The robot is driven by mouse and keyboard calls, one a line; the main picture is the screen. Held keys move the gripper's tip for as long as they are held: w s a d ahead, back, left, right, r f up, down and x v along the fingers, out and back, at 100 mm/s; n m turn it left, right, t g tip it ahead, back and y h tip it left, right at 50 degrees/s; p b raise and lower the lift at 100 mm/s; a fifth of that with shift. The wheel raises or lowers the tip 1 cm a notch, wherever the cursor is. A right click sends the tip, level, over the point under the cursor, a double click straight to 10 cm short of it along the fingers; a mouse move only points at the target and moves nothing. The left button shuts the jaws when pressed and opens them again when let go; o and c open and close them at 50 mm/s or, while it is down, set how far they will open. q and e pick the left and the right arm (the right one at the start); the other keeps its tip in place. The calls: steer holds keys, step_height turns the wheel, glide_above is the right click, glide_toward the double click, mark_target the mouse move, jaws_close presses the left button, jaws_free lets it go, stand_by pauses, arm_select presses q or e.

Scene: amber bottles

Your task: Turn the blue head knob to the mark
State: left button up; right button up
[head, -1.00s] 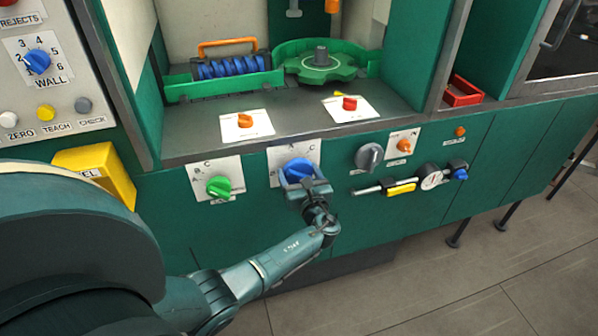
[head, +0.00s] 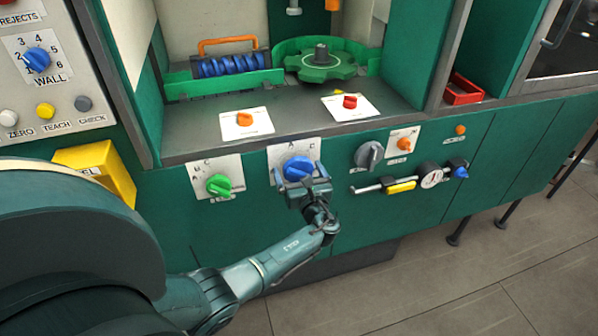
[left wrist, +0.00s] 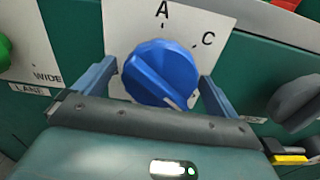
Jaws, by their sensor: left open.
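The blue knob (head: 298,168) is on a white plate on the green front panel, and I take it to be the head knob. In the left wrist view the blue knob (left wrist: 160,72) shows a raised grip bar with a white line at its lower right end. The letters A and C with small ticks stand above it; the plate's lower part is hidden. My left gripper (head: 307,184) is open just in front of and below the knob. In the wrist view its fingers stand on either side of the knob, apparently clear of it. My right gripper is not in view.
A green knob (head: 218,185) is left of the blue one, and a grey knob (head: 369,155) is to its right. A gauge (head: 431,175) with a yellow-handled rod sits farther right. A yellow box (head: 97,168) juts out at the left. Floor is free in front.

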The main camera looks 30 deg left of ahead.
arm_select(q)
steer(key=b+v, duration=0.1)
steer(key=v, duration=1.2)
steer(key=s+a+f+n+g+h, duration=0.1)
steer(key=s+f+n+g+h, duration=0.2)
steer(key=s+n, duration=0.35)
steer(key=s+a+f+n+g+h, duration=0.2)
steer(key=s+f+n+g, duration=0.1)
steer(key=s+n, duration=0.35)
steer(key=s+d+r+n+g+h, duration=0.1)
steer(key=s+d+r+n+h, duration=0.25)
steer(key=s+n+h, duration=0.2)
steer(key=s+d+r+n+g+h, duration=0.1)
steer(key=s+d+r+n+h, duration=0.1)
steer(key=s+d+n+h, duration=0.35)
steer(key=w+d+f+t, duration=0.3)
steer(key=f+t, duration=0.3)
steer(key=f, duration=0.4)
steer(key=shift+w+d+h, duration=0.3)
steer(key=shift+w+d, duration=0.05)
steer(key=shift+w, duration=0.35)
